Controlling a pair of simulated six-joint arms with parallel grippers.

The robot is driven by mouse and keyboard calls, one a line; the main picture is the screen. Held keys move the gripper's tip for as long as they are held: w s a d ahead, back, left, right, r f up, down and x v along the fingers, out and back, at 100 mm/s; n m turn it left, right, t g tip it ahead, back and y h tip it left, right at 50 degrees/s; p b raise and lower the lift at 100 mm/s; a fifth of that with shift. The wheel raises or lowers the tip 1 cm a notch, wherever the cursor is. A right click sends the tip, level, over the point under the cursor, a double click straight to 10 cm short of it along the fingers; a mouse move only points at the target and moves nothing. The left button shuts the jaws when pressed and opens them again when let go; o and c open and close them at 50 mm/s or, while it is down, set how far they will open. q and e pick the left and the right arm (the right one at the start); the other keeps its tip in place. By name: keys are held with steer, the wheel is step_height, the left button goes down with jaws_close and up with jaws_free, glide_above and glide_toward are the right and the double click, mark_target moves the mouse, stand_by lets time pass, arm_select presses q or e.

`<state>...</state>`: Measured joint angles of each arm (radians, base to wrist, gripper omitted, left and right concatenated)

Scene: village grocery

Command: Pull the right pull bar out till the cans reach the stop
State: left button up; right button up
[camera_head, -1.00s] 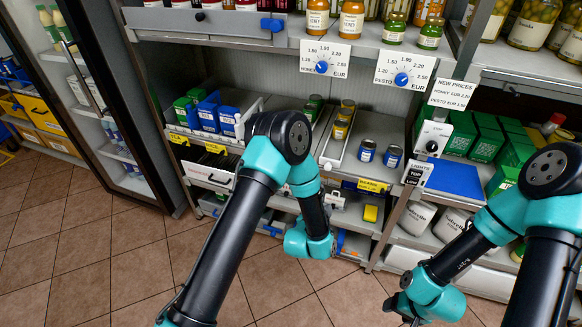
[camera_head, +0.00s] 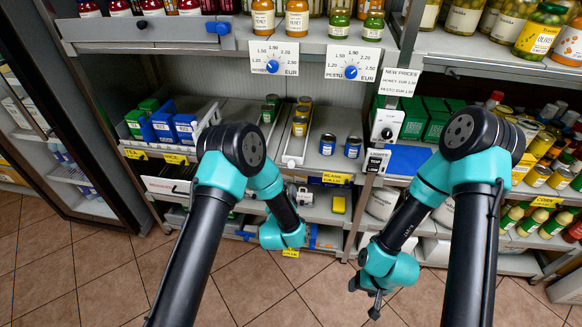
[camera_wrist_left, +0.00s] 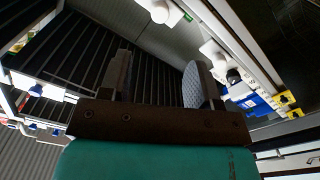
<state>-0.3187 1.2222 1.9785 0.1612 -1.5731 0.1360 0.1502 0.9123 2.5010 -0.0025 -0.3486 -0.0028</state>
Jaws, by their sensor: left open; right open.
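Short rows of cans stand on the middle shelf: green-topped cans (camera_head: 269,108) on the left and yellow-labelled cans (camera_head: 300,122) in a narrow white channel (camera_head: 291,157) on the right. I cannot clearly make out the right pull bar at this size; my left arm covers part of the shelf front. My left gripper's jaws are hidden in the head view; the left wrist view shows the left gripper (camera_wrist_left: 157,82) open and empty, with dark rack bars beyond it. My right gripper (camera_head: 364,297) is open and empty, low over the floor, apart from the shelves.
Two blue cans (camera_head: 340,147) stand right of the channel. Blue and green boxes (camera_head: 165,122) sit on its left. A blue mat (camera_head: 408,159) and a white dial box (camera_head: 386,125) are further right. Jars fill the shelf above. The tiled floor (camera_head: 110,285) in front is clear.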

mark_target(291, 167)
arm_select(q)
steer(key=w, duration=0.4)
steer(key=w+d, duration=0.1)
steer(key=w, duration=0.4)
steer(key=w+d, duration=0.1)
steer(key=w, duration=0.4)
steer(key=shift+d, duration=0.15)
steer(key=shift+c, duration=0.4)
jaws_close()
